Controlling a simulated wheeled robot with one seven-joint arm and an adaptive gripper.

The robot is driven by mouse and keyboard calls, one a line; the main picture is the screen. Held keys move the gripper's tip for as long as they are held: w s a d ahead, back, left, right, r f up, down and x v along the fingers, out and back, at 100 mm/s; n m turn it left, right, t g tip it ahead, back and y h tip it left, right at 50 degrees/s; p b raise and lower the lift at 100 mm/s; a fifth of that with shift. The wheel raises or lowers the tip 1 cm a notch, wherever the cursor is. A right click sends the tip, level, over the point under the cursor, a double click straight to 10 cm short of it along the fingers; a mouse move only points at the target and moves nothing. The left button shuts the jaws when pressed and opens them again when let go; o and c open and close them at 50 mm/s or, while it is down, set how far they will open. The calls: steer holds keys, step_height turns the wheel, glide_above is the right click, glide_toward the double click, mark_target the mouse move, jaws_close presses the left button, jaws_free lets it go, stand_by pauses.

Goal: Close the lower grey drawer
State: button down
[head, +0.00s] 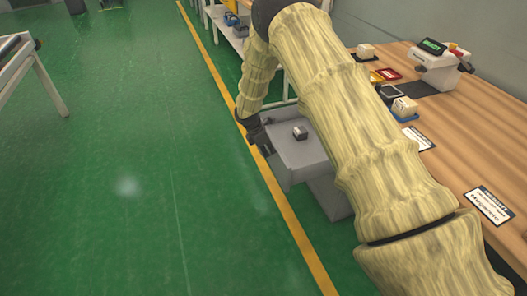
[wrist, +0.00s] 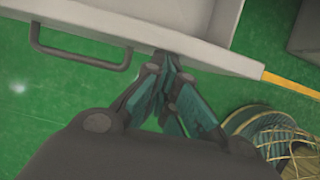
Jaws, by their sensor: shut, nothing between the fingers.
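The grey drawer (head: 298,155) is pulled open beneath the wooden workbench, with a small dark-and-white object (head: 300,132) lying inside it. My arm hides part of the drawer and its unit. My gripper (head: 262,148) is at the drawer's front left side in the head view. In the wrist view my gripper (wrist: 170,62) is shut and empty, its tips at the drawer's front edge (wrist: 215,55). The dark bar handle (wrist: 80,60) is to the left of the fingertips. I cannot tell whether the tips touch the front panel.
The wooden workbench (head: 470,110) at right holds a device (head: 438,65), small boxes and label cards. A yellow floor line (head: 290,215) runs beside the drawer. The green floor (head: 120,150) to the left is clear. A white table (head: 30,65) stands at far left.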

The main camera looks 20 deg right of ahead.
steer(key=d+p, duration=0.2)
steer(key=d, duration=2.3)
steer(key=shift+w+d+p, duration=0.2)
steer(key=shift+w+p, duration=0.2)
steer(key=shift+a, duration=0.1)
